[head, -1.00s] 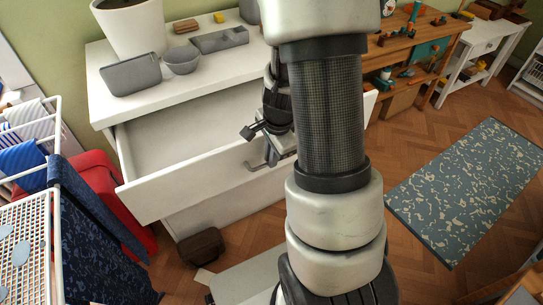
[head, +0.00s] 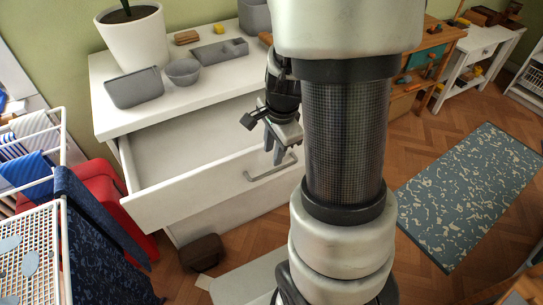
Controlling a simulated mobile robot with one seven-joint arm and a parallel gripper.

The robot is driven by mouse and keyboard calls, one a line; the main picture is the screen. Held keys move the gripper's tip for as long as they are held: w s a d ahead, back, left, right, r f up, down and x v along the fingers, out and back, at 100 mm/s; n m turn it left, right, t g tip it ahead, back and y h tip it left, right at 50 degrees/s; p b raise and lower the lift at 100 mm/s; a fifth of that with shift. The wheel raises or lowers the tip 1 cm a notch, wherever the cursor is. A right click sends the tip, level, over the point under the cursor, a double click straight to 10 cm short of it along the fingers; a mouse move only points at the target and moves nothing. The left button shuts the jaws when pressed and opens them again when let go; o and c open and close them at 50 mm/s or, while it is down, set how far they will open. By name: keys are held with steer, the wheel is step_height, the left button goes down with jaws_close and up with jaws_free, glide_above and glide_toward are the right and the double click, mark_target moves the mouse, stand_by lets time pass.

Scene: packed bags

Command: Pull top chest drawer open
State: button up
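The white chest (head: 112,112) stands against the green wall. Its top drawer (head: 170,202) is pulled well out, and its inside shows pale and empty where it is visible. The drawer's grey bar handle (head: 262,175) is on the front panel and is clear of the fingers. My gripper (head: 276,149) points down above the drawer front, near and slightly above the handle. Its fingers look apart with nothing between them. My own arm hides the right part of the chest and drawer.
On the chest top are a white plant pot (head: 133,40), a grey tray (head: 134,88), a grey bowl (head: 183,71) and a divided tray (head: 220,50). A drying rack (head: 62,150) and red suitcase (head: 92,180) stand left. A brown bag (head: 201,252) lies on the floor before the chest.

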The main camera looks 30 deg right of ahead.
step_height(320, 180, up, 8)
steer(key=s+p, duration=0.1)
steer(key=p, duration=0.1)
steer(key=shift+s+r, duration=0.15)
steer(key=shift+s, duration=0.15)
steer(key=s+a+r+n+t+p, duration=0.1)
steer(key=s+a+r+n+p, duration=0.2)
steer(key=s+a+r+n, duration=0.2)
steer(key=s+a+r+n+t+p, duration=0.2)
steer(key=s+a+r+n+p, duration=0.2)
steer(key=r+n, duration=0.8)
step_height(320, 180, up, 6)
steer(key=shift+s+a+f+n, duration=0.3)
steer(key=shift+s+a, duration=0.4)
steer(key=shift+a, duration=0.4)
